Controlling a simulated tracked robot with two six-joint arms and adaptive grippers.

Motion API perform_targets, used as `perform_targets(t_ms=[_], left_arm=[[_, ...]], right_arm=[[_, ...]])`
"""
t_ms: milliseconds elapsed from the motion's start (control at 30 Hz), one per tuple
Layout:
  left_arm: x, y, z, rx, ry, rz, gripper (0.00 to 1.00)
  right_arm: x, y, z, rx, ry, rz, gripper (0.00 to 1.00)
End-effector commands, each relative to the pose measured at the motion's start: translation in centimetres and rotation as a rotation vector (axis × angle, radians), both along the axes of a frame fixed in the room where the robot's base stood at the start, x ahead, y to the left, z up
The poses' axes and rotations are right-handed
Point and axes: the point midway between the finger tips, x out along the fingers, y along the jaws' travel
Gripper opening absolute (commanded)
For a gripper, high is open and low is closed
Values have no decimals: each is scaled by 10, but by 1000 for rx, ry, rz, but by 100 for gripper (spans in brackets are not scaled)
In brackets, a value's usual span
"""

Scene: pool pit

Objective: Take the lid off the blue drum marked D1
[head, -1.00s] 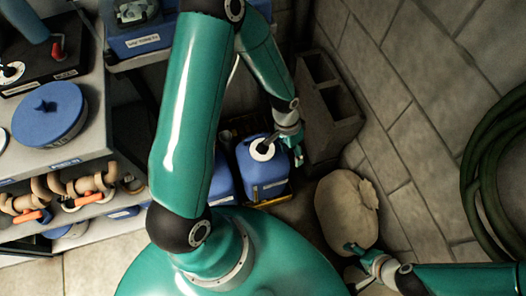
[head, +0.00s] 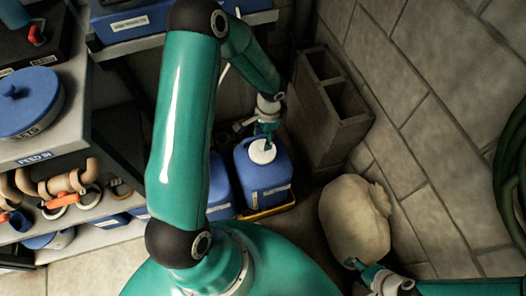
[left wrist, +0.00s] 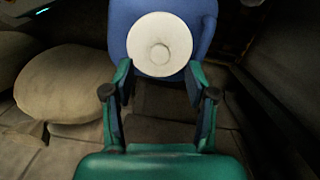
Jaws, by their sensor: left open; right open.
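A blue drum (head: 266,186) with a round white lid (head: 262,152) stands low beyond my base. Its label is too small to read, so I cannot tell whether it is D1. My left gripper (head: 266,132) is open, close behind the lid in the head view. In the left wrist view the open fingers (left wrist: 159,74) point at the white lid (left wrist: 160,32), their tips near its lower edge on either side; contact is unclear. A second blue drum (head: 218,185) is partly hidden by my left arm. My right gripper (head: 358,265) is open by a sack.
The pale sack (head: 353,218) lies right of the drum. Grey hollow blocks (head: 325,115) stand behind it against the wall. Shelves (head: 70,142) with a blue lidded vessel and pipe fittings fill the left. A yellow tray edge (head: 268,211) shows below the drum.

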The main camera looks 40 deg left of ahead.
Motion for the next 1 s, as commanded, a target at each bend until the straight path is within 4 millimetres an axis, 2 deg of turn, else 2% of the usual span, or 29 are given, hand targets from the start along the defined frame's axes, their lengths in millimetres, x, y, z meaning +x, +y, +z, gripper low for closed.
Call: perform_targets(t_ms=[233, 500, 633, 833, 1000], left_arm=[[-2, 0, -16, -1, 1, 0, 57], [-3, 1, -54, -1, 2, 1, 57], [-4, 1, -61, -1, 0, 0, 57], [-4, 1, -60, -1, -1, 1, 57], [-4, 1, -60, -1, -1, 1, 30]], right_arm=[[0, 0, -3, 0, 0, 0, 57], [0, 0, -9, 0, 0, 0, 57], [0, 0, -9, 0, 0, 0, 57], [0, 0, -9, 0, 0, 0, 57], [0, 0, -9, 0, 0, 0, 57]])
